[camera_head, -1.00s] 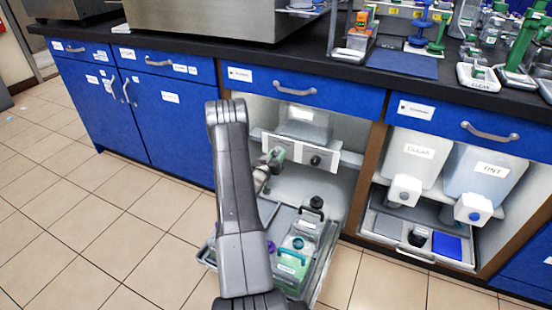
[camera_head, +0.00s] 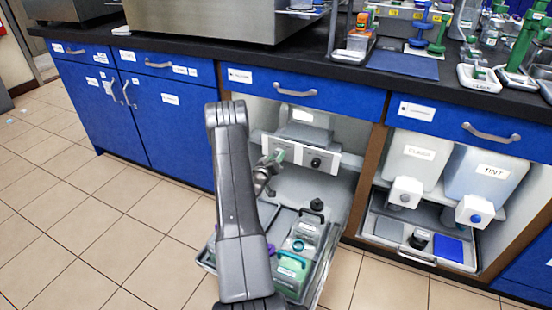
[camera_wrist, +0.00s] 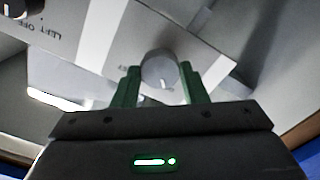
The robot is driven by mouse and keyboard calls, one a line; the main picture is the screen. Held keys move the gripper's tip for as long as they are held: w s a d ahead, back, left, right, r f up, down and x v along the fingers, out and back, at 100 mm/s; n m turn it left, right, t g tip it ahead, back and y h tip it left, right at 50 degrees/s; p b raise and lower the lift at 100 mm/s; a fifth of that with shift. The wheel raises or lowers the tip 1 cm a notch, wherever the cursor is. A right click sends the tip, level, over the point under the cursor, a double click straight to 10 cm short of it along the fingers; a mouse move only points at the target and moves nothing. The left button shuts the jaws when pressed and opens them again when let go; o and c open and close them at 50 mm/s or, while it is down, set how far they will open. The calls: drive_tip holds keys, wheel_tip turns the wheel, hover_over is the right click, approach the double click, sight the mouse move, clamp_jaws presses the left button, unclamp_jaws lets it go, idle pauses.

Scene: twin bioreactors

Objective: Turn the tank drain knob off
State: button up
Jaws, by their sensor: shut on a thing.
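A round grey knob (camera_wrist: 158,66) with a short light mark on its face sits on a white panel (camera_wrist: 112,35) in the wrist view. The green fingers of my gripper (camera_wrist: 160,82) stand on both sides of the knob and are shut on it. In the head view my gripper (camera_head: 276,156) reaches the left part of the white panel (camera_head: 298,153), below a tank (camera_head: 305,128) in the open cabinet. My gripper hides the held knob there. A second, black knob (camera_head: 316,162) is on the panel's right part. Small print near the held knob is unreadable.
Blue drawers (camera_head: 330,95) and a black worktop are above. The right cabinet holds a clear tank (camera_head: 418,150) and a tint tank (camera_head: 488,172). Tiled floor at left is free.

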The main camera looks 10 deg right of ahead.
drive_tip(key=o, duration=1)
drive_tip(key=p+v, duration=0.3)
drive_tip(key=v, duration=1.1)
drive_tip(key=b+x, duration=0.3)
drive_tip(key=x, duration=1.1)
